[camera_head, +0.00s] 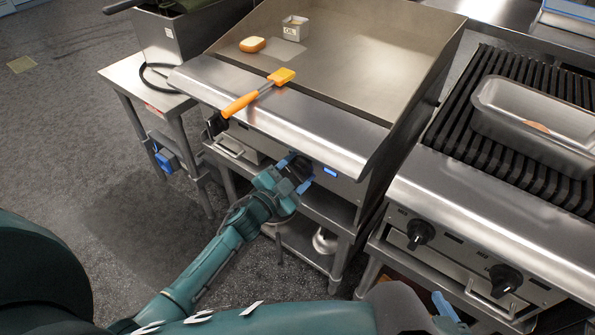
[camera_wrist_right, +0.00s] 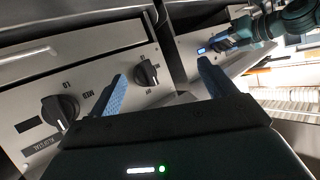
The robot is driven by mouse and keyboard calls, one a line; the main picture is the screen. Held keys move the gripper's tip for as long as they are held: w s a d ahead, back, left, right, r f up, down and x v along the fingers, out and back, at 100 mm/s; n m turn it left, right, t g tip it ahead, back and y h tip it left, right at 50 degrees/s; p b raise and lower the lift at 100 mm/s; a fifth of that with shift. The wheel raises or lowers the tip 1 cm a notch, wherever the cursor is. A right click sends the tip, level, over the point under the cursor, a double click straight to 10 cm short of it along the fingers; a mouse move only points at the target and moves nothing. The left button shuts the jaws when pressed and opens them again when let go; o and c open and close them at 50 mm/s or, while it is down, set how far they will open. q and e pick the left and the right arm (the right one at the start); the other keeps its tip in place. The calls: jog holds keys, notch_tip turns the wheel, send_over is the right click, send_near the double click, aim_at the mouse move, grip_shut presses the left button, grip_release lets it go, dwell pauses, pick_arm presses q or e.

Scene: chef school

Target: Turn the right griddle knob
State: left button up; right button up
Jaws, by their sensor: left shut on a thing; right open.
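The flat steel griddle (camera_head: 340,45) has a front panel with a black left knob (camera_head: 216,124). My left gripper (camera_head: 299,170) is at the right part of that panel, shut on the right griddle knob. The fingers mostly hide this knob, so its angle cannot be told. A blue-lit display (camera_head: 330,172) is just right of the fingers. The right wrist view also shows my left gripper (camera_wrist_right: 222,43) against the griddle panel. My right gripper (camera_wrist_right: 163,85) is open and empty, near the grill front, with its blue fingers spread apart.
The neighbouring grill has two black knobs (camera_head: 420,234) (camera_head: 505,280) and a metal loaf pan (camera_head: 535,122) on its grates. An orange-handled brush (camera_head: 250,98) lies across the griddle's front ledge. A sponge (camera_head: 252,44) and small box (camera_head: 295,28) sit on the griddle.

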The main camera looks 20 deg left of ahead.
pick_arm(q)
jog(key=m, duration=0.3)
jog(key=shift+f+b, duration=0.1)
jog(key=shift+b, duration=0.25)
jog(key=m+b, duration=0.1)
jog(key=m, duration=0.2)
jog(key=shift+m, duration=1)
jog(key=shift+m+b, duration=0.5)
jog(key=shift+m, duration=0.5)
pick_arm(e)
jog(key=shift+s+d+r+t, duration=0.25)
jog(key=shift+s+d+t, duration=0.15)
jog(key=shift+d+t, duration=0.15)
pick_arm(q)
jog(key=shift+m, duration=0.3)
pick_arm(e)
jog(key=shift+s+f, duration=0.15)
pick_arm(q)
jog(key=o, duration=1)
